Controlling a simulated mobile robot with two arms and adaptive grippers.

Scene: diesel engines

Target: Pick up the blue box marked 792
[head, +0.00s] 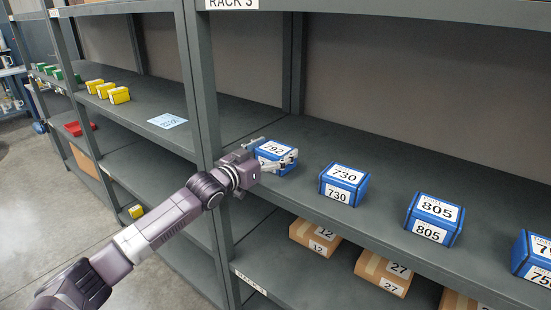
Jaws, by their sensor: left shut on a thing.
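The blue box marked 792 (273,149) stands at the left end of a grey rack shelf in the head view. My left gripper (277,160) reaches in from the left at the shelf's front edge and is shut on this box. Whether the box touches the shelf I cannot tell. My right gripper is not in view.
Blue boxes marked 730 (344,184) and 805 (434,219) stand to the right, with another blue box (534,259) at the edge. A rack post (203,90) stands close left of my gripper. Cardboard boxes (384,272) sit on the shelf below.

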